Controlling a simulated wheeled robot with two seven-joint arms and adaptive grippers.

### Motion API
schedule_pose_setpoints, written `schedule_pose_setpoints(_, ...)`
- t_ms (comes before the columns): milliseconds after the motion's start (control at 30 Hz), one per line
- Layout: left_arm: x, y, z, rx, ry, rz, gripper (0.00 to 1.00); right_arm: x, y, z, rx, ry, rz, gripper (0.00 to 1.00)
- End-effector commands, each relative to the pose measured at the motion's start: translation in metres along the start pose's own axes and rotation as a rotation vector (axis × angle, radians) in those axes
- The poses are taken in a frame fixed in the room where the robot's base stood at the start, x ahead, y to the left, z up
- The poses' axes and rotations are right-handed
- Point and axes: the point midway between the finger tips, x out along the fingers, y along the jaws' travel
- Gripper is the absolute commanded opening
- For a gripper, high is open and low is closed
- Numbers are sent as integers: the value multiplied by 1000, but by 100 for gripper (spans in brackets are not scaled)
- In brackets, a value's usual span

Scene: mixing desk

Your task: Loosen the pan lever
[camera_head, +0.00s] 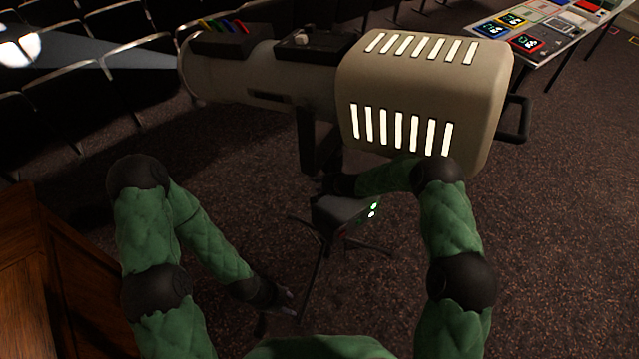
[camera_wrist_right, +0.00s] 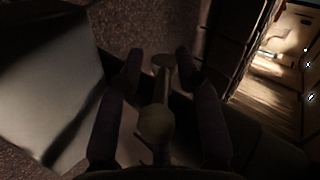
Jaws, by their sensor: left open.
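A large beige spotlight (camera_head: 420,85) hangs in a dark yoke (camera_head: 307,140) on a stand in the head view. In the right wrist view a pale lever (camera_wrist_right: 157,118) with a rounded knob end lies between the two fingers of my right gripper (camera_wrist_right: 159,62). I take this for the pan lever. Gaps show on both sides of it, so the fingers are open around it. In the head view my right gripper (camera_head: 328,184) is dark and partly lost against the yoke's foot, and the lever cannot be made out there. My left gripper (camera_head: 286,300) is open, empty and low, near the stand's legs.
A dark box with green lights (camera_head: 345,209) sits on the stand below the yoke. Rows of seats (camera_head: 130,75) fill the back left. A table with coloured cards (camera_head: 545,35) stands at the back right. Wooden furniture (camera_head: 50,275) is at the lower left. Carpet at right is clear.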

Motion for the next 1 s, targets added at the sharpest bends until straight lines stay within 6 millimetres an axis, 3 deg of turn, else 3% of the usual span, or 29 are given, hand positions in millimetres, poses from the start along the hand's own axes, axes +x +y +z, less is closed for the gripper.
schedule_pose_setpoints(267,0,0,0,0,0,0,49,-27,0,-2,2,4,0,35)
schedule_pose_setpoints(700,0,0,0,0,0,0,49,-99,-1,1,-1,0,0,35)
schedule_pose_setpoints(1000,0,0,0,0,0,0,49,-118,-2,2,-2,-3,-1,35)
